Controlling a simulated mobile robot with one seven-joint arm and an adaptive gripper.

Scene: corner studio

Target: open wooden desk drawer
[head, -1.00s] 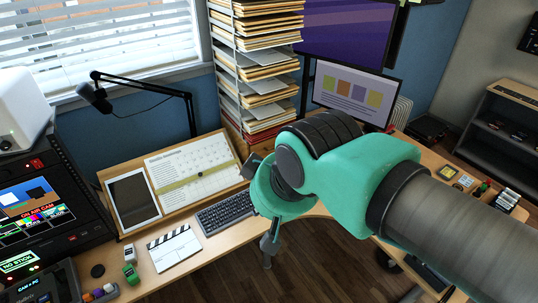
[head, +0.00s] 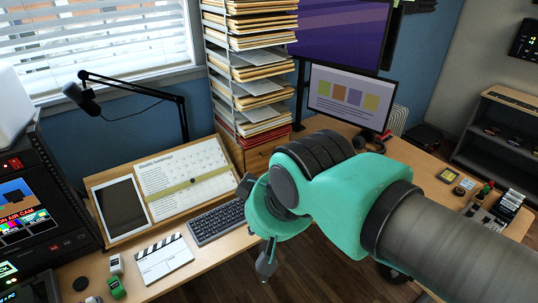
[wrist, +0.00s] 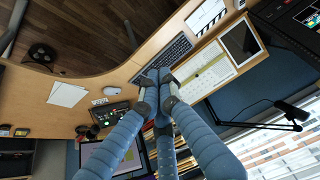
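A wooden front (head: 258,158) shows under the paper rack at the back of the desk, partly hidden by my arm; it looks like a closed drawer, but its handle is not clear. My gripper (head: 256,228) hangs in front of it, over the desk's inner edge, apart from the wood. Its dark fingers are spread in the head view, with nothing between them. In the wrist view the fingers (wrist: 158,92) reach over the desk beside the keyboard, and no drawer front is clear there.
A keyboard (head: 218,220), a clapperboard (head: 164,258), a tablet (head: 121,208) and a calendar board (head: 186,178) occupy the left part of the desk. A tall paper rack (head: 250,75) and a monitor (head: 350,97) stand behind. Open floor (head: 315,268) lies below the gripper.

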